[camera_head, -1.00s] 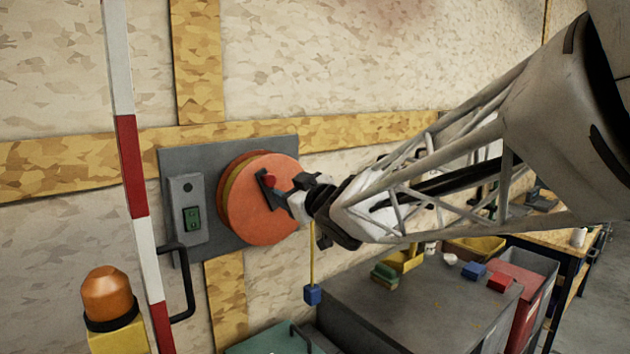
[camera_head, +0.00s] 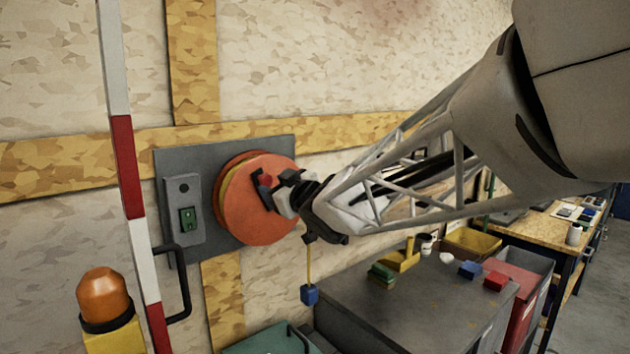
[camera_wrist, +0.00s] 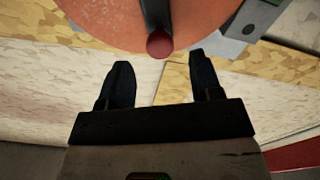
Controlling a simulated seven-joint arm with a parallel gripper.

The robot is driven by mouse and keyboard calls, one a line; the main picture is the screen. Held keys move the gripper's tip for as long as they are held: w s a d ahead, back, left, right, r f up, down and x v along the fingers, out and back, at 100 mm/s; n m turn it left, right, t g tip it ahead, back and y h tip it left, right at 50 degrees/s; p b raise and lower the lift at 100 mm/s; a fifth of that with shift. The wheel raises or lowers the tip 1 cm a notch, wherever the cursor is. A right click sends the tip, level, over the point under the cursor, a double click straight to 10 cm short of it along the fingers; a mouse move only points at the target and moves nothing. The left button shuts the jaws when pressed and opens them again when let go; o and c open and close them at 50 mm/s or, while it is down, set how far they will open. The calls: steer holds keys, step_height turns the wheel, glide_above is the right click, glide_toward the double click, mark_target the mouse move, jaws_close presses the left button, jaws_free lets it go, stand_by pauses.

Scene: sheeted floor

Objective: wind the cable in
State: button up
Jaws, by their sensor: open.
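An orange cable reel (camera_head: 238,222) is fixed to a grey plate on the wall. A dark crank with a red knob (camera_head: 267,181) is on its face. A yellow cable (camera_head: 309,265) hangs below the reel, with a blue block (camera_head: 309,295) at its end. My gripper (camera_head: 278,188) is at the reel's face, close to the knob. In the wrist view, my gripper (camera_wrist: 161,72) is open and empty. The knob (camera_wrist: 159,44) lies just beyond the fingertips, about midway between them, and the reel (camera_wrist: 100,22) fills the top.
A switch box with a green switch (camera_head: 188,218) is left of the reel. A red-and-white pole (camera_head: 126,165), a black handle (camera_head: 181,285) and an orange beacon (camera_head: 105,296) stand further left. A grey cabinet (camera_head: 400,300) carrying small blocks is below right.

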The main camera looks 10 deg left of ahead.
mark_target(268, 181)
steer(key=shift+x, duration=2.6)
jaws_close()
